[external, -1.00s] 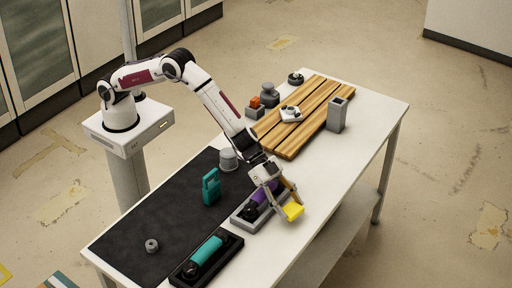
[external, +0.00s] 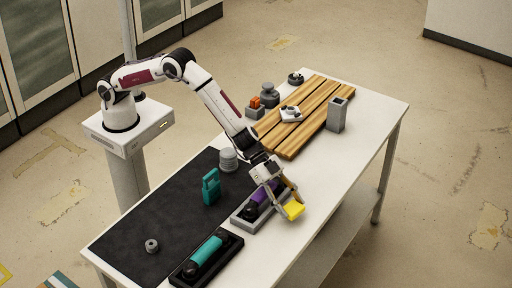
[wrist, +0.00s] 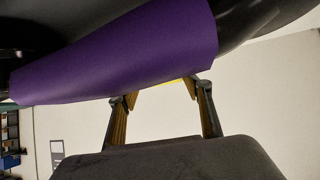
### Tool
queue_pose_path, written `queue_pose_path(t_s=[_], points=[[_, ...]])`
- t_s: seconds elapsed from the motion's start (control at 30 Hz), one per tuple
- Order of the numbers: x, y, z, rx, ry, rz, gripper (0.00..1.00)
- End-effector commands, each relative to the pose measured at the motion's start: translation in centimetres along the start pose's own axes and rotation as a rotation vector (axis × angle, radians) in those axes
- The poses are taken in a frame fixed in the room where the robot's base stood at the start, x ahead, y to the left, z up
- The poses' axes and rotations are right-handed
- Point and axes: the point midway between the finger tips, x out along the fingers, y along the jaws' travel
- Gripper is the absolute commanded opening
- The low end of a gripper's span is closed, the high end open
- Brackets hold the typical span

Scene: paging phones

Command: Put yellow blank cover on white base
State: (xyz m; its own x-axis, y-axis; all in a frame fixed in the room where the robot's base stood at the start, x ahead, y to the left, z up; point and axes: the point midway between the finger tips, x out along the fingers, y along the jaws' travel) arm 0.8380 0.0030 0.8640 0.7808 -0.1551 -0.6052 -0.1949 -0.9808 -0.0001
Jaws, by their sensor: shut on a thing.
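My gripper (external: 287,203) is shut on the yellow blank cover (external: 294,211), over the front edge of the grey tray. The yellow cover shows only as a thin strip (wrist: 172,82) between the fingers in the wrist view; the rest is hidden. A small white piece with dark parts, which looks like the white base (external: 291,115), lies on the slatted wooden board (external: 290,140), well apart from my gripper.
A purple handset (external: 260,194) lies in the grey tray (external: 240,221) close beside my gripper, and fills the top of the wrist view (wrist: 130,55). A teal upright piece (external: 211,188) stands to the left. A grey open-topped box (external: 337,116) stands at the board's right side. The white tabletop right of my gripper is clear.

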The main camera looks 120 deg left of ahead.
Motion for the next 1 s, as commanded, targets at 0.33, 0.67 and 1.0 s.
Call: queue_pose_path(t_s=[0.33, 0.67, 1.0], points=[[-1.0, -3.8, -0.2, -0.028, 0.001, -0.038, 0.28], [-4.5, -11.9, -1.4, -0.088, 0.003, -0.117, 0.28], [-10.4, -21.7, -1.2, -0.155, 0.002, -0.205, 0.28]])
